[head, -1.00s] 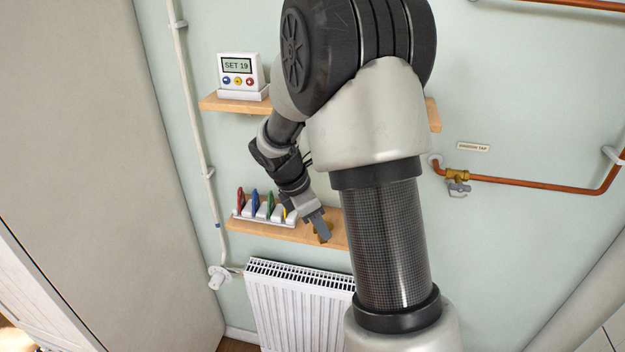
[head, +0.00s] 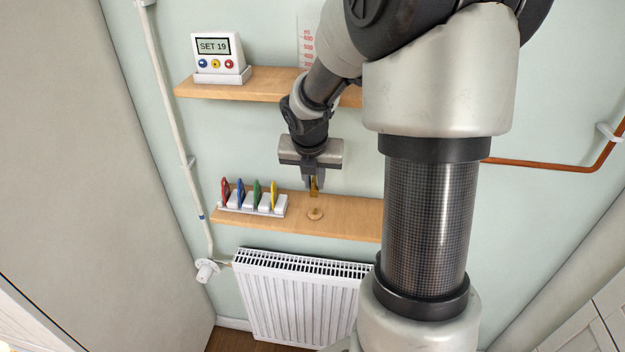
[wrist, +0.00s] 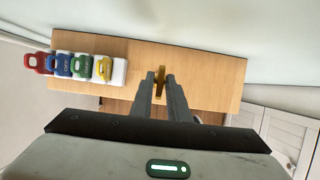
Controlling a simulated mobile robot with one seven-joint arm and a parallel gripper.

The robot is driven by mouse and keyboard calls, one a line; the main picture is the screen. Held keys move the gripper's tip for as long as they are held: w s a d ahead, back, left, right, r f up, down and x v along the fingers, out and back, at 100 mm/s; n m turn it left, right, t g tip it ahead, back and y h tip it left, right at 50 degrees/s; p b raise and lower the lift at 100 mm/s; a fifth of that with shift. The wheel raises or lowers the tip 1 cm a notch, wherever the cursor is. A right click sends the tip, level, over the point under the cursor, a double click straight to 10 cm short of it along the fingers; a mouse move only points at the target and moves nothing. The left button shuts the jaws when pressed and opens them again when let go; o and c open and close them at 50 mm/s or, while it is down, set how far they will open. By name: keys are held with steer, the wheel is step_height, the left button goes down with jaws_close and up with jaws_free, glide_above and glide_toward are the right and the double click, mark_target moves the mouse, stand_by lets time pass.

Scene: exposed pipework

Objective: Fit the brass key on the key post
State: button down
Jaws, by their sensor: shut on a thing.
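My gripper (head: 314,181) is shut on the brass key (head: 315,189) and holds it above the lower wooden shelf. In the wrist view the key (wrist: 160,77) shows edge-on between the fingertips, over the bare shelf. A small round wooden piece (head: 315,213) stands on the shelf just below the key, with a visible gap between them. It may be the key's stand or the key post; I cannot tell which. No other post is clearly seen.
A white rack (head: 250,209) with red, blue, green and yellow tags stands on the shelf (head: 350,215) to the left. A radiator (head: 300,295) hangs below. A white SET 19 unit (head: 219,58) sits on the upper shelf (head: 265,86). The lower shelf's right part is bare.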

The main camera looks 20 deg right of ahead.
mark_target(314, 195)
steer(key=shift+d+f+b, duration=0.3)
steer(key=shift+f+b, duration=0.15)
steer(key=shift+f, duration=0.35)
steer(key=shift+a+f+b, duration=0.15)
steer(key=shift+f+b, duration=1.1)
steer(key=shift+b, duration=0.1)
steer(key=shift+f+b, duration=0.65)
steer(key=shift+f, duration=0.45)
steer(key=c, duration=1.6)
jaws_free()
steer(key=p+v, duration=0.1)
steer(key=v, duration=0.6)
steer(key=shift+r+p, duration=0.3)
steer(key=shift+p, duration=0.1)
